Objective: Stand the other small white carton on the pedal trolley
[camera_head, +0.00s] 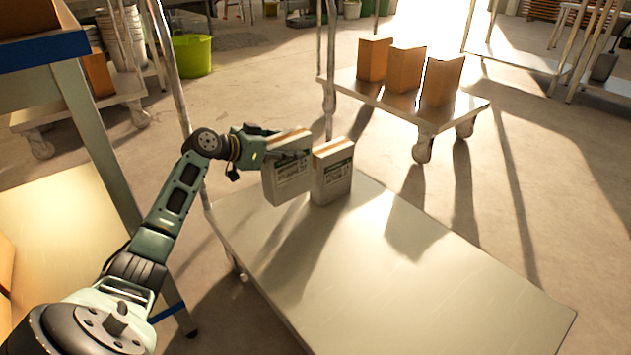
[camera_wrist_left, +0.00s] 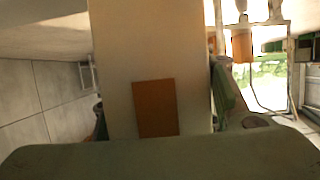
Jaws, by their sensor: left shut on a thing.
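My left gripper (camera_head: 285,153) is shut on a small white carton (camera_head: 284,184) with an orange-brown top and green print. It holds the carton upright over the far left part of the grey flat-topped trolley (camera_head: 390,290). I cannot tell whether its base touches the deck. A second small white carton (camera_head: 332,178) stands upright on the deck just to the right, very close to the held one. In the left wrist view, a pale carton face with a brown patch (camera_wrist_left: 155,108) fills the middle. My right gripper is not in view.
Upright metal posts (camera_head: 331,70) rise at the trolley's far end. Its near and right deck is clear. Another trolley (camera_head: 445,115) behind carries three brown boxes (camera_head: 403,70). A blue-edged bench (camera_head: 45,48) stands at left, and a green bucket (camera_head: 191,55) sits behind.

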